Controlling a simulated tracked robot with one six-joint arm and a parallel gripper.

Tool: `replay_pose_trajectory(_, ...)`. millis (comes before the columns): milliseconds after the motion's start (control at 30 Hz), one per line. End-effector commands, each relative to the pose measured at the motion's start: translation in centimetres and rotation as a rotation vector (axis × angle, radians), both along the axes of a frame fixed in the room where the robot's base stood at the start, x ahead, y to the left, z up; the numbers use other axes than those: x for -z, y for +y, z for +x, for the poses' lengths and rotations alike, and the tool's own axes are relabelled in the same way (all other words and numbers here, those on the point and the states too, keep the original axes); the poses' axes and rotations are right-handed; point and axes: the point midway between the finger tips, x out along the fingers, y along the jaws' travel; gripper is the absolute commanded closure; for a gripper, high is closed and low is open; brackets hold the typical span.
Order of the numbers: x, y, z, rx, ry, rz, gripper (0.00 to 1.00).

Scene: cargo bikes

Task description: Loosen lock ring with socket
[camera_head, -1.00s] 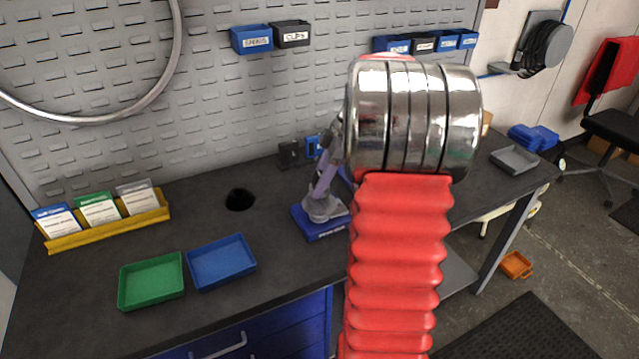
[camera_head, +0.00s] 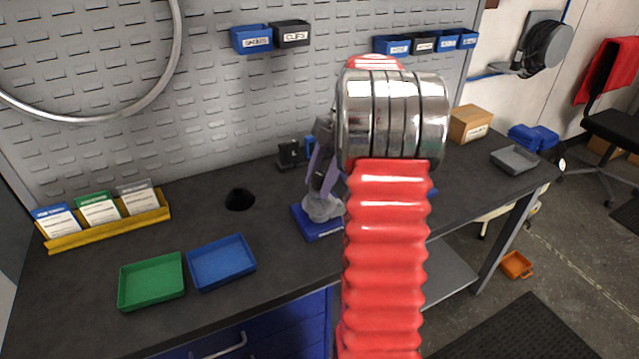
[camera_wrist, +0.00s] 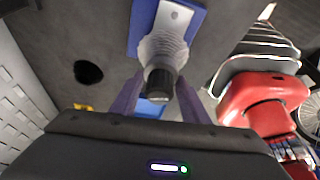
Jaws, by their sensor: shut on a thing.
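In the wrist view a grey, ribbed round part (camera_wrist: 158,48) stands on a blue base (camera_wrist: 192,30) with a pale plate. In the head view the grey part (camera_head: 322,208) and its blue base (camera_head: 318,224) sit on the bench left of my red arm. My gripper (camera_wrist: 160,78) has purple fingers on either side of a dark cylindrical socket (camera_wrist: 160,85) and is shut on it. The socket overlaps the grey part in the wrist view; whether it is seated on the lock ring I cannot tell. In the head view my gripper (camera_head: 322,186) is right above the grey part, partly hidden by my arm.
A green tray (camera_head: 151,282) and a blue tray (camera_head: 222,262) lie on the bench to the left. A yellow card rack (camera_head: 108,220) and a dark round hole (camera_head: 240,200) are behind them. A cardboard box (camera_head: 470,124) and a grey tray (camera_head: 514,160) stand at the right.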

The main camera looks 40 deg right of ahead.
Motion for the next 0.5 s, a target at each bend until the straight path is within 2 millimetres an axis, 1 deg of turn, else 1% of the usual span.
replay_pose_trajectory(33,0.58,0.16,-0.14,-0.052,0.011,0.006,0.99)
replay_pose_trajectory(200,0.54,0.18,-0.08,-0.224,0.01,0.007,0.99)
replay_pose_trajectory(300,0.55,0.17,-0.13,-0.296,0.011,0.008,0.99)
replay_pose_trajectory(500,0.54,0.14,-0.17,-0.317,0.01,0.007,0.99)
